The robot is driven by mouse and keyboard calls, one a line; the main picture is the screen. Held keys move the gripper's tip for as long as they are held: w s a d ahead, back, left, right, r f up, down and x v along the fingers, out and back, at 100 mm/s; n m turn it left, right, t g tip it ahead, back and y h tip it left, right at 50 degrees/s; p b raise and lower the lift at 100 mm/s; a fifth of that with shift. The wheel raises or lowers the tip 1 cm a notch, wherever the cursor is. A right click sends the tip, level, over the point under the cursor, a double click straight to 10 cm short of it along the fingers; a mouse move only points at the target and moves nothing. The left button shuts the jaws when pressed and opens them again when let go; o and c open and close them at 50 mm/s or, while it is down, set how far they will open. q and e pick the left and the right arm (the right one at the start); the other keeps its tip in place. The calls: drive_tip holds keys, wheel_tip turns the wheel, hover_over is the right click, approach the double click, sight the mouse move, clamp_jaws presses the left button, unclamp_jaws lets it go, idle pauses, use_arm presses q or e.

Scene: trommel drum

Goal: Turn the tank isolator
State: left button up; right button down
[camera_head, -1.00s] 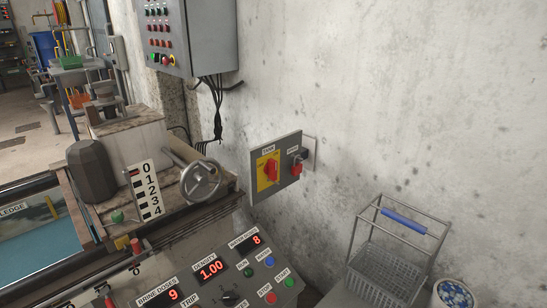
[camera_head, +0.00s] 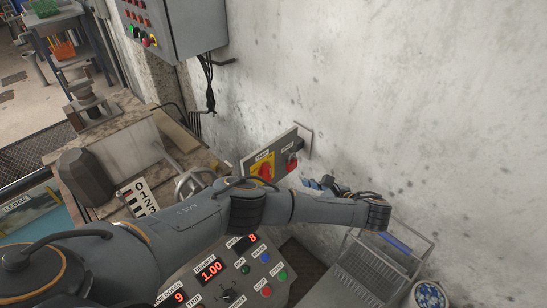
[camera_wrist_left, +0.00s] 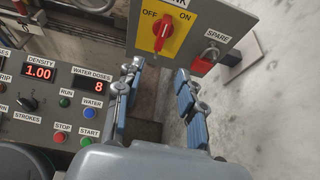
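The tank isolator (camera_head: 264,170) is a red rotary knob on a yellow plate, on a grey wall panel. In the left wrist view the tank isolator (camera_wrist_left: 166,33) shows OFF and ON labels; its handle stands roughly upright, slightly tilted, and I cannot tell which label it is set to. My left gripper (camera_head: 322,184) is near the panel's lower right in the head view. In the left wrist view the left gripper (camera_wrist_left: 158,92) is open, with blue-padded fingers apart and nothing between them, short of the knob. My right gripper is not in view.
A SPARE switch (camera_wrist_left: 210,54) with a red part sits right of the isolator. A control console (camera_head: 225,280) with displays and buttons stands below. A wire basket (camera_head: 365,275) stands at lower right. A handwheel (camera_head: 196,181) is left of the panel, partly hidden by my arm.

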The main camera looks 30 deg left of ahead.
sight(270, 173)
use_arm(q)
drive_tip(key=x, duration=0.4)
drive_tip(key=r+x, duration=0.1)
drive_tip(key=x, duration=0.4)
drive_tip(key=b+x, duration=0.1)
drive_tip(key=x, duration=0.4)
drive_tip(key=shift+w+a+r, duration=0.2)
drive_tip(key=shift+w+r, duration=0.05)
drive_tip(key=shift+r, duration=0.05)
drive_tip(key=shift+c, duration=0.2)
clamp_jaws()
